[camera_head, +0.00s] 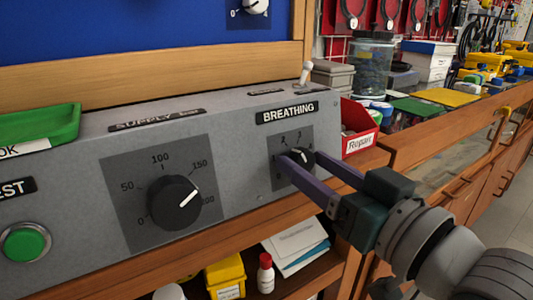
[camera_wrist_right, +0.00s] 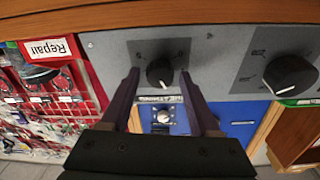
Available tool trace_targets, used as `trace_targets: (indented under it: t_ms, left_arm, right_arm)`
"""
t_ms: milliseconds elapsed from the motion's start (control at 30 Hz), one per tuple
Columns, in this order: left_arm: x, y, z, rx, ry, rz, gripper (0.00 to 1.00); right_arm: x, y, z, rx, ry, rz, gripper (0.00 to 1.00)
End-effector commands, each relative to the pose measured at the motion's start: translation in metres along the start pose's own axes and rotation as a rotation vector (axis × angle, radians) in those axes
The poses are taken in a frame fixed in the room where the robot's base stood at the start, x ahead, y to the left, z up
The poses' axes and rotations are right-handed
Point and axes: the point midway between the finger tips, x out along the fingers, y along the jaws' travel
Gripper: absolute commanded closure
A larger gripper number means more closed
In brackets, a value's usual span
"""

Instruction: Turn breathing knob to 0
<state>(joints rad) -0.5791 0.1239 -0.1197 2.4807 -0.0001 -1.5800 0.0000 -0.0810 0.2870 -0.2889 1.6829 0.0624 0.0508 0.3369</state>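The breathing knob (camera_head: 302,158) is a small black dial with a white pointer line, on the grey panel under the BREATHING label (camera_head: 287,112). Its pointer is toward the label side, near the upper numbers of its scale; the exact value is too small to read. My right gripper (camera_head: 303,160) has its two purple fingers on either side of the knob. In the right wrist view the knob (camera_wrist_right: 160,72) sits between the fingertips (camera_wrist_right: 158,73), with gaps visible beside it. The gripper is open around it. My left gripper is not in view.
A larger supply knob (camera_head: 174,203) is left of the breathing knob, with a green button (camera_head: 25,243) farther left. A toggle switch (camera_head: 305,72) stands on top of the box. A red Repair bin (camera_head: 358,128) is close on the right. A shelf with bottles lies below.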

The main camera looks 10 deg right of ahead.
Motion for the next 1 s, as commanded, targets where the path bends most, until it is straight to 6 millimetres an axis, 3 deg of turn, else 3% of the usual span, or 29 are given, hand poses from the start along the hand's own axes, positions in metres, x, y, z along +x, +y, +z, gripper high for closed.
trace_targets:
  t_ms: [67, 533, 1000]
  left_arm:
    - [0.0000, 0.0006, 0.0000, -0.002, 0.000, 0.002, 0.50]
    - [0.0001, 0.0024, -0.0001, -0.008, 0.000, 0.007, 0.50]
    - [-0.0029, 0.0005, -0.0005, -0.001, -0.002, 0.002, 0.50]
  right_arm:
    - [-0.0001, 0.0000, 0.0000, 0.000, 0.000, 0.000, 0.48]
    - [-0.0002, 0.0000, 0.0000, 0.000, 0.000, 0.000, 1.00]
    - [-0.0003, 0.0001, -0.0004, -0.066, -0.001, -0.014, 1.00]
